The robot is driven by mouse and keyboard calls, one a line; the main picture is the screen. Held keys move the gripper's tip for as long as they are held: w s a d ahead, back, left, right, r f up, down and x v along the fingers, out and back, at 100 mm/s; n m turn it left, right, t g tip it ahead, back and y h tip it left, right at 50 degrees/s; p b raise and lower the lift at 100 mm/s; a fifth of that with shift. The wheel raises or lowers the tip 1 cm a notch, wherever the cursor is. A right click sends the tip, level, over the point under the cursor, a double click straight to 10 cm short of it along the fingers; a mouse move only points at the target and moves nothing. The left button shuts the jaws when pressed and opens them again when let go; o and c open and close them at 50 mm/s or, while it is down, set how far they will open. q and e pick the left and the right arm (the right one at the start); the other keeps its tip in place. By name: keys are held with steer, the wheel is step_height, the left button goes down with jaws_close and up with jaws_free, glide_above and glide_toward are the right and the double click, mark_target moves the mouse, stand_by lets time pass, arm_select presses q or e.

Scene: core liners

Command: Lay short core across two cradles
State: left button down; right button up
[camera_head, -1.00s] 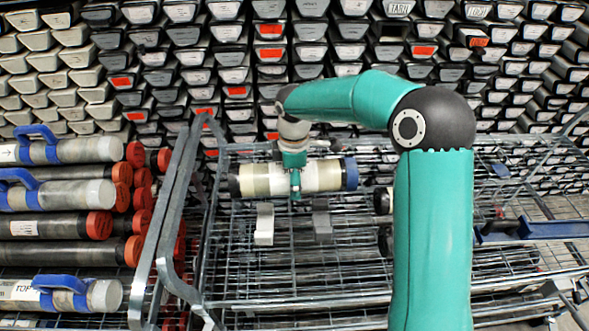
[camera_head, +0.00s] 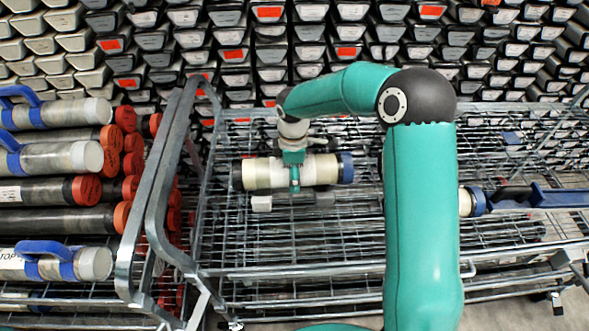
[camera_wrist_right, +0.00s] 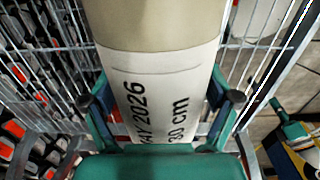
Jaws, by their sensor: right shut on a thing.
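In the right wrist view the core's printed label (camera_wrist_right: 160,95) lies between the fingers. Two small grey cradles, one at left (camera_head: 262,203) and one at right (camera_head: 324,199), show below the core, which hides their upper parts. I cannot tell whether the core touches them. My left gripper is out of view.
The cradles stand on a wire-mesh trolley (camera_head: 330,240). Capped tubes (camera_head: 60,158), some with blue handles, lie stacked at left beyond the trolley's metal frame (camera_head: 150,190). Another blue-capped tube (camera_head: 466,201) shows right of my arm. Racked core boxes (camera_head: 230,55) fill the back.

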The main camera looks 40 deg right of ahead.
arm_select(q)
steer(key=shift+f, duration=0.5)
arm_select(e)
steer(key=shift+w+f, duration=0.1)
steer(key=shift+f, duration=0.45)
arm_select(q)
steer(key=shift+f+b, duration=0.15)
steer(key=shift+b, duration=0.2)
arm_select(e)
steer(key=shift+f, duration=0.25)
steer(key=o, duration=1.6)
steer(key=shift+f, duration=0.1)
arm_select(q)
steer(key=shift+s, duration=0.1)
arm_select(e)
steer(key=shift+s, duration=0.2)
step_height(320, 180, up, 12)
steer(key=p, duration=0.8)
steer(key=shift+f, duration=0.25)
steer(key=shift+r, duration=0.5)
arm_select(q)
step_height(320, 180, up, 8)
arm_select(e)
steer(key=shift+s, duration=0.1)
